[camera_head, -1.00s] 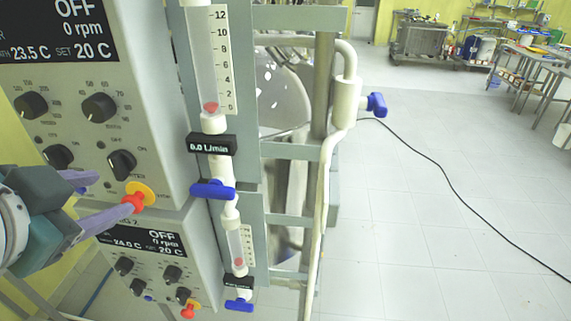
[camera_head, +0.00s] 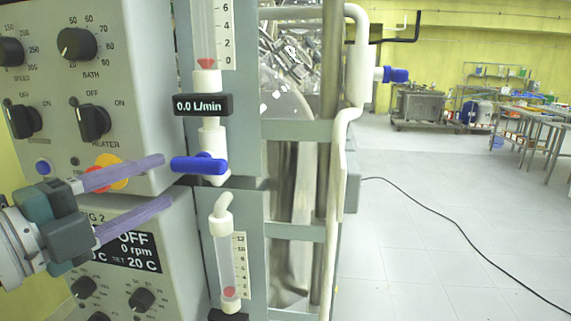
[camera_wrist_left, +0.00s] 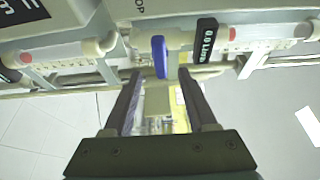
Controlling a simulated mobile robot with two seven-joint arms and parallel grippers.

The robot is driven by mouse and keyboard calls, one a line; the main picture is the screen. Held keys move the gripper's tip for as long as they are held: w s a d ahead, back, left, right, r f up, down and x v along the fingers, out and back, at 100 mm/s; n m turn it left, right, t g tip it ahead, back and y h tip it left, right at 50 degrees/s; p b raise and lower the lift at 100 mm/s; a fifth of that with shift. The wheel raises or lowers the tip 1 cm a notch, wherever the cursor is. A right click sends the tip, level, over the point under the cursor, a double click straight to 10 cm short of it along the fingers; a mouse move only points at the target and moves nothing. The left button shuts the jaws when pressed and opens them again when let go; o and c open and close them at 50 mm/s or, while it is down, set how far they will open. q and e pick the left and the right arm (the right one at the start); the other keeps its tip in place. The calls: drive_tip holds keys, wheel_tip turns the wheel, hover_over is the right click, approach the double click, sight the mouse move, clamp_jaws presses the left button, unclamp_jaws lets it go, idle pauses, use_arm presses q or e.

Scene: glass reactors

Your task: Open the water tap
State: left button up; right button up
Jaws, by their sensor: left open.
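The water tap has a blue lever handle (camera_head: 199,165), lying level across the white pipe just below the black flow display (camera_head: 203,105), which reads 0.0 L/min. My left gripper (camera_head: 167,181) is open and empty, its two purple-grey fingers pointing right at the handle's left end. In the wrist view the blue handle (camera_wrist_left: 159,56) appears just beyond the gap between the fingertips (camera_wrist_left: 160,75). I cannot tell whether a finger touches it. My right gripper is out of view.
A grey control box (camera_head: 140,60) with knobs and a red-and-yellow button (camera_head: 105,172) stands close beside the fingers. A lower flow meter (camera_head: 225,265) sits below the tap. Another blue valve (camera_head: 396,75) is on the right pipe. A black cable (camera_head: 440,215) crosses the open floor.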

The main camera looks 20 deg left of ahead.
sight(191, 169)
use_arm(q)
drive_tip(key=w, duration=0.4)
drive_tip(key=w+d+p, duration=0.1)
drive_tip(key=w, duration=0.1)
drive_tip(key=shift+w, duration=0.4)
drive_tip(key=shift+c, duration=0.2)
clamp_jaws()
